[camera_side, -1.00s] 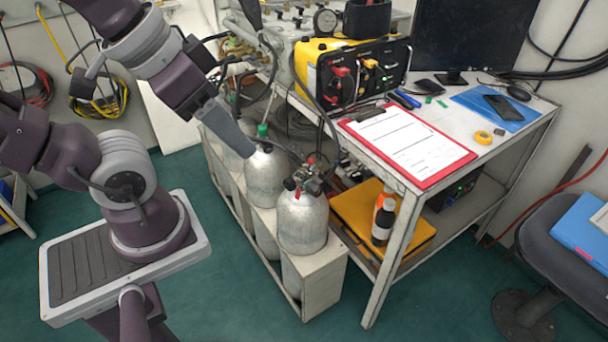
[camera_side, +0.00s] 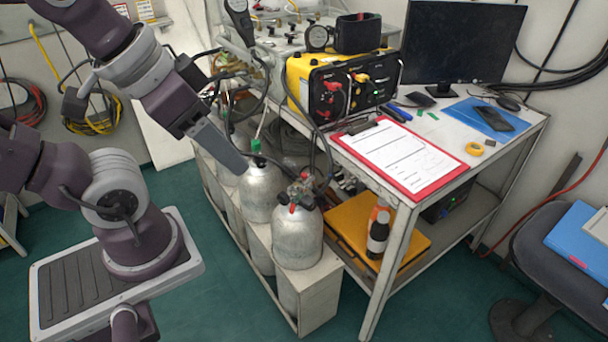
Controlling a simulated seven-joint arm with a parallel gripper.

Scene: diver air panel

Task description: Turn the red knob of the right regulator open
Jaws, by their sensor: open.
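The right regulator (camera_side: 304,187) sits on top of the right front silver cylinder (camera_side: 297,240). Its red knob (camera_side: 292,208) shows small at the near left of the valve, and I cannot tell how far it is turned. My gripper (camera_side: 240,169) is a grey shape pointing down and right, seen nearly edge-on. It is open and empty, above and left of the regulator and clearly apart from the red knob. In the picture its tip is next to the green-topped valve (camera_side: 256,146) of the neighbouring cylinder (camera_side: 263,190); the gap in depth is unclear.
Black hoses (camera_side: 328,150) run from the regulators toward the yellow-and-black panel (camera_side: 340,85). The cylinders stand in a pale rack (camera_side: 322,292) beside the table (camera_side: 400,195). A red clipboard (camera_side: 440,188) lies on the tabletop. Green floor is free in front of the rack.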

